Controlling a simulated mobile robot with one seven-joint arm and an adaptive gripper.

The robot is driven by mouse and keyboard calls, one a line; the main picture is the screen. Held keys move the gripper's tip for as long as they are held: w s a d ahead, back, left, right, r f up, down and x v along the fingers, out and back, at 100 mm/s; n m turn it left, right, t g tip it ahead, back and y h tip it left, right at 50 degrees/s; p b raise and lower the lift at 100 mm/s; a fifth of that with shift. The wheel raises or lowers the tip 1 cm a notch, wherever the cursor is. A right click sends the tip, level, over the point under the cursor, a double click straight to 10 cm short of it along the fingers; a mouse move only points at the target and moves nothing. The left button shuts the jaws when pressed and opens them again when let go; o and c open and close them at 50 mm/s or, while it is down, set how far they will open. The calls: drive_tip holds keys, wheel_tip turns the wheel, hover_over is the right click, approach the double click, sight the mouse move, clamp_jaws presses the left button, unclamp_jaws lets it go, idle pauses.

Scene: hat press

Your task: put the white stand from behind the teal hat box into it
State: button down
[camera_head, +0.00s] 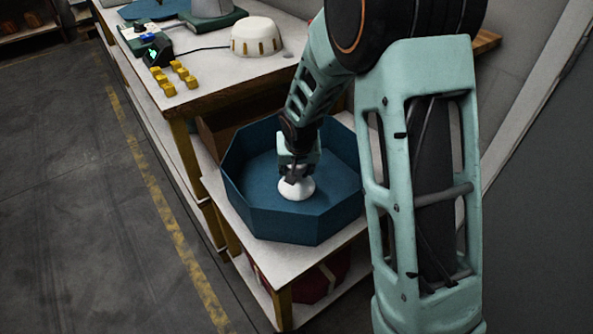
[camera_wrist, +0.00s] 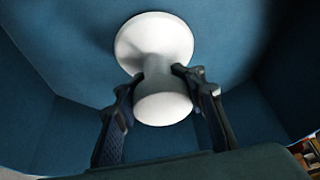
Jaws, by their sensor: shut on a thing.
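The teal hat box (camera_head: 292,225) is an open octagonal box on the lower white table. The white stand (camera_head: 297,189) is inside its walls, over or on the box floor. In the wrist view the white stand (camera_wrist: 155,42) shows a round flared end and a narrower rounded end, with the teal floor behind it. My gripper (camera_head: 296,172) reaches down into the box and is shut on the stand. In the wrist view the two dark fingers of my gripper (camera_wrist: 160,85) press on either side of its neck. I cannot tell whether the stand touches the floor.
A higher workbench (camera_head: 215,75) stands behind the box, with a white domed hat form (camera_head: 257,37), several yellow blocks (camera_head: 175,78) and a dark green device (camera_head: 155,50). A dark red box (camera_head: 312,285) sits on the shelf below. The floor at left is clear.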

idle(0.4)
drive_tip(key=c, duration=1.2)
unclamp_jaws()
drive_tip(key=shift+o, duration=0.2)
